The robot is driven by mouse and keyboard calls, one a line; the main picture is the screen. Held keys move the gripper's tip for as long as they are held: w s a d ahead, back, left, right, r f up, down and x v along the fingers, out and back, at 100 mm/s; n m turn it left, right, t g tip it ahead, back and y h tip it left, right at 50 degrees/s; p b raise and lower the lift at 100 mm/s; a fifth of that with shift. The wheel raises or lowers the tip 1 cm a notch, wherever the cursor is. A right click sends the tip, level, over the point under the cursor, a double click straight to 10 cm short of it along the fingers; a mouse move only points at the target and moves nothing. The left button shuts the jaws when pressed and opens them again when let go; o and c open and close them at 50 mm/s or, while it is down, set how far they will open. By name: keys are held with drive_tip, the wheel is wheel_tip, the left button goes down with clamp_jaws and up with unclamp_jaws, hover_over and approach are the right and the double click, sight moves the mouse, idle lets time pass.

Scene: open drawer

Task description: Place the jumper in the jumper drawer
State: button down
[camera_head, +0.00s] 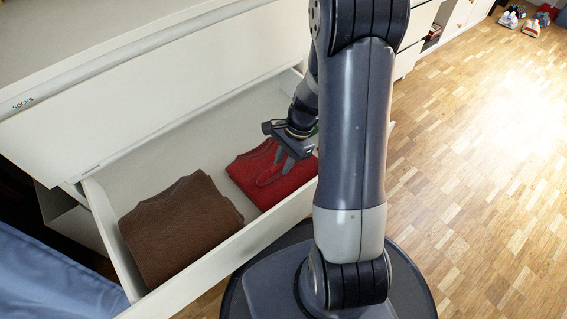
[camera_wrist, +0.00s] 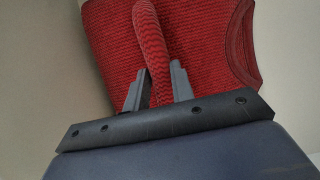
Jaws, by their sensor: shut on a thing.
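The red knitted jumper (camera_head: 283,178) is folded and lies inside the open drawer (camera_head: 262,243), in its right part. In the wrist view, the jumper (camera_wrist: 200,50) has a raised fold between my fingers. My gripper (camera_head: 270,178) points down at the jumper from above and is shut on that fold. It also shows in the wrist view (camera_wrist: 158,85), with one finger on each side of the fold. My arm hides the right end of the drawer in the head view.
A folded brown jumper (camera_head: 180,228) lies in the left part of the drawer. Blue cloth (camera_head: 50,275) hangs at the lower left. Shoes (camera_head: 520,20) stand far off at the upper right; the wooden floor (camera_head: 480,160) is clear.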

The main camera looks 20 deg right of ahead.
drive_tip(key=c, duration=1.2)
unclamp_jaws()
drive_tip(key=shift+f, duration=0.1)
drive_tip(key=p+v, duration=0.6)
drive_tip(key=v, duration=0.6)
